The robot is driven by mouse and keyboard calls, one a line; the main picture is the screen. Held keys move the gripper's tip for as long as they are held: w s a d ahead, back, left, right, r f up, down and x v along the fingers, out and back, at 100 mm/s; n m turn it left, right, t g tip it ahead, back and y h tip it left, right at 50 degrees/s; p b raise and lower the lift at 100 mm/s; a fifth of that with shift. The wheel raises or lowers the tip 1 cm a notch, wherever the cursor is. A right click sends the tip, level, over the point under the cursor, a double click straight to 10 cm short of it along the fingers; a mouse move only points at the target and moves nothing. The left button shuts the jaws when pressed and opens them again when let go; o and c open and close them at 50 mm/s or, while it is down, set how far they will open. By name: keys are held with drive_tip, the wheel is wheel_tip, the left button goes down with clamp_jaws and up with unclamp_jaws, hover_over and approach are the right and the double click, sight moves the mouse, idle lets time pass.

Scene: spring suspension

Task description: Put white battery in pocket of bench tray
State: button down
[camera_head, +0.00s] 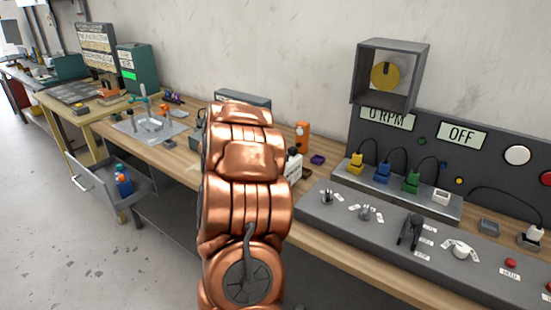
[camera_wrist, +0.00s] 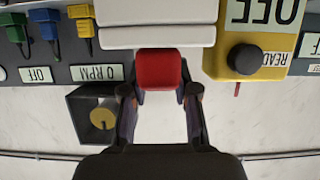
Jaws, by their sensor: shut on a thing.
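In the wrist view, which is upside down, my gripper (camera_wrist: 159,92) is shut on a red block (camera_wrist: 159,68), with a dark finger at each side of it. A wide white body (camera_wrist: 157,36) lies right against the red block; I cannot tell whether they are one piece, or whether this is the white battery. In the head view, my copper arm hides the gripper. A small white item (camera_head: 294,168) with a dark top shows just right of the arm. The grey bench tray (camera_head: 178,130) lies left of the arm; I cannot make out its pockets.
A grey control panel (camera_head: 385,228) with knobs and plugs fills the right of the bench. A box with a yellow disc (camera_head: 386,75) stands above it. An orange bottle (camera_head: 302,134) is behind the arm. In the wrist view, a yellow unit (camera_wrist: 268,58) with a black knob stands close by.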

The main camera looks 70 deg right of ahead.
drive_tip(key=shift+s+d+r, duration=0.15)
drive_tip(key=shift+d+r, duration=0.1)
drive_tip(key=shift+d, duration=0.2)
drive_tip(key=shift+f+p, duration=0.35)
drive_tip(key=shift+f, duration=1.4)
drive_tip(key=c, duration=0.9)
unclamp_jaws()
drive_tip(key=shift+a+f, duration=0.1)
drive_tip(key=shift+f, duration=0.1)
drive_tip(key=shift+a, duration=0.15)
drive_tip(key=b+v, duration=0.1)
drive_tip(key=v, duration=1)
drive_tip(key=shift+a+b, duration=0.4)
